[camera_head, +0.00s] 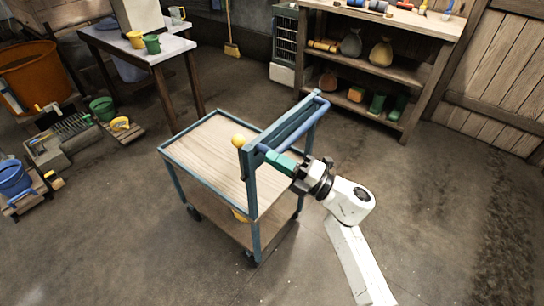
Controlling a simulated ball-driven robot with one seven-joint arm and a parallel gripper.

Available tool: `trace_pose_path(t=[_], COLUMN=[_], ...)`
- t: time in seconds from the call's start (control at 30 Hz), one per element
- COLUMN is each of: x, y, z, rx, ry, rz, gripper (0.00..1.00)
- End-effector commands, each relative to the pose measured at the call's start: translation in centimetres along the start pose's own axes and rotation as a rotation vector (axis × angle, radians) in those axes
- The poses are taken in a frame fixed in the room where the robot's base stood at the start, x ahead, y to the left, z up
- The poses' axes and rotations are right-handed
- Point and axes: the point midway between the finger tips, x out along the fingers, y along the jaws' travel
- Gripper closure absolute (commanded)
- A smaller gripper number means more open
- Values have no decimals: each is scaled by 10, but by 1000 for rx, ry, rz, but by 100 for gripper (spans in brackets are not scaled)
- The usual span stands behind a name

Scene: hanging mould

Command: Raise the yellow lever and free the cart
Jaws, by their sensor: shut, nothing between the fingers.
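The cart (208,150) has a blue frame, a pale wooden top, a lower shelf and dark wheels, and it stands on the floor in the middle. A yellow ball-shaped knob (239,141) shows beside the blue handle end; I cannot tell whether it belongs to the lever. Another yellow piece (240,214) shows below the top's near edge, partly hidden. My gripper (268,156) is shut and empty, its green fingers pointing left at the cart's handle end, close to the blue upright. I cannot tell whether they touch it.
A table (150,48) with cups stands behind left. A shelf unit (390,75) with sacks stands behind right. A broom (230,35) leans at the back wall. Buckets, crates and an orange tub (35,75) crowd the left. Floor at right and in front is clear.

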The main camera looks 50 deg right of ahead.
Motion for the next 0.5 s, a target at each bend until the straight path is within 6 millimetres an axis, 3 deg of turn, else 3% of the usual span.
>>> trace_pose_path(t=[0.3, 0.5], x=[-51, -73], y=[2, 5], z=[1, 1], rx=[0, 1], ry=[-4, -3], rz=[-3, -1], gripper=[100, 100])
